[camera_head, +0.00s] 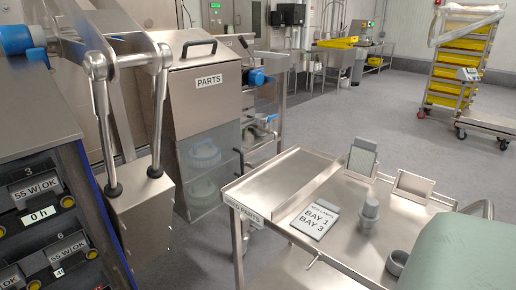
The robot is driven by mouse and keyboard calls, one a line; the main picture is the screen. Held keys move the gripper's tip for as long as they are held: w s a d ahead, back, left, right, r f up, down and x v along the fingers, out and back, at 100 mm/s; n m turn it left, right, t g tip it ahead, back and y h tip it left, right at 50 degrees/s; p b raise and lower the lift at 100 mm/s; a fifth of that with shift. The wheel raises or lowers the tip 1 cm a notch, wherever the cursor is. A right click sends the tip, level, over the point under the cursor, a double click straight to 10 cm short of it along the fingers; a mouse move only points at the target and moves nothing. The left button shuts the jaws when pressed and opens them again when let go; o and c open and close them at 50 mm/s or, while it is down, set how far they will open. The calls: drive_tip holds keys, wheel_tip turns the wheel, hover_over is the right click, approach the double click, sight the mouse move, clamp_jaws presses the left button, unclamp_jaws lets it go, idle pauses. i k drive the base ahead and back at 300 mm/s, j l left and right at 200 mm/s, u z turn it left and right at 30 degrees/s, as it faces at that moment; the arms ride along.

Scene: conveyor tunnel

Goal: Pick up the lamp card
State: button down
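A white card (316,220) with dark print lies flat on the steel table (345,247). Its large lines read BAY 1 and BAY 3; the small heading above them looks like "NEW LAMPS". A grey cylindrical piece (370,210) stands just right of the card, close to its edge. The card's face is uncovered. My gripper is not in view, so its distance from the card and its state do not show.
Two framed plates (362,158) (413,187) stand tilted behind the card. A grey cup (397,262) and a large green-grey rounded shape (446,252) are at the right. The left tray (285,178) is empty. A steel PARTS bin (207,95) stands left.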

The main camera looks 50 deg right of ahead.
sight(317, 219)
drive_tip(key=z, duration=1.7)
drive_tip(key=l+u, duration=0.25)
drive_tip(key=u, duration=0.15)
drive_tip(key=l+u, duration=0.25)
drive_tip(key=u, duration=0.15)
drive_tip(key=k+l+u, duration=0.15)
drive_tip(key=l, duration=0.25)
drive_tip(key=l+u, duration=0.15)
drive_tip(key=l, duration=0.25)
drive_tip(key=k+l+u, duration=0.15)
drive_tip(key=l, duration=0.2)
